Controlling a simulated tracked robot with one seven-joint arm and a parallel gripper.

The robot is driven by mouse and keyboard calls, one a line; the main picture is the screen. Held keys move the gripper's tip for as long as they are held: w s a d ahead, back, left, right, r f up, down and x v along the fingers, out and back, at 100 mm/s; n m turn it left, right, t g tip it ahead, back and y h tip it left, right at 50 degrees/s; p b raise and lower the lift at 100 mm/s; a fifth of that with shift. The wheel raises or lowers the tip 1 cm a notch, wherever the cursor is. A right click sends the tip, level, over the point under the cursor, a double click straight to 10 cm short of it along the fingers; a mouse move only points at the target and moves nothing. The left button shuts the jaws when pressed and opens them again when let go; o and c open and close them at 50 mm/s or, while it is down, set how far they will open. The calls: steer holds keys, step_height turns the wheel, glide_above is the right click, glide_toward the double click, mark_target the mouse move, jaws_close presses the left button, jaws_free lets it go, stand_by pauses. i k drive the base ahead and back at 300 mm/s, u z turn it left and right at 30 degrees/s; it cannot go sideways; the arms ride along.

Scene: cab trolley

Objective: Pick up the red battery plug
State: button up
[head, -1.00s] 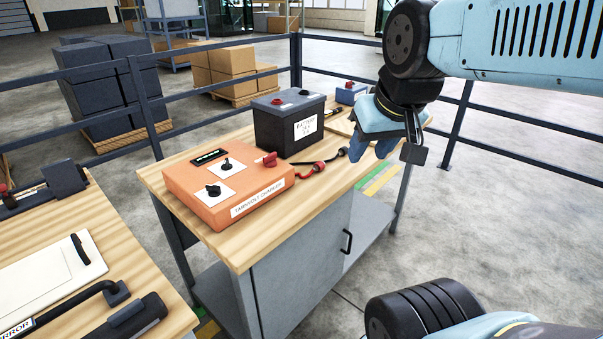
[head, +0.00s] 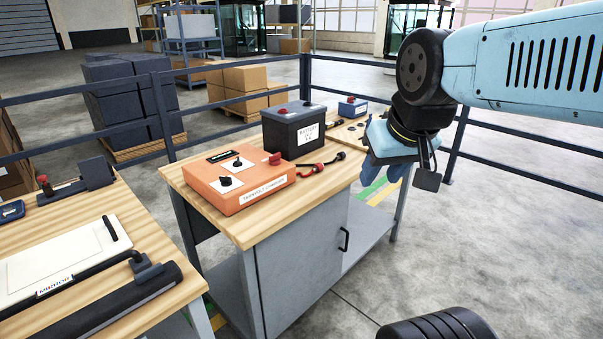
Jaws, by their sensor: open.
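The red battery plug (head: 315,167) lies on the wooden top of the trolley bench (head: 245,231), on a short lead beside the right side of the orange charger (head: 238,188). A black plug (head: 340,156) lies just to its right. My gripper (head: 378,180) hangs to the right of both plugs, over the right edge of the bench top in the picture. It is open, holds nothing that I can see, and is apart from the red plug. Its fingers are partly hidden by my wrist, so its height above the top is hard to tell.
A black battery (head: 293,130) stands behind the plugs, with a small blue box (head: 352,107) further back. A second bench (head: 90,255) at left holds a white panel (head: 62,262). Dark railings (head: 307,80) run behind. The bench front is clear.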

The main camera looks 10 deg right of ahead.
mark_target(318, 167)
steer(key=z, duration=0.2)
steer(key=i, duration=0.95)
steer(key=u, duration=0.1)
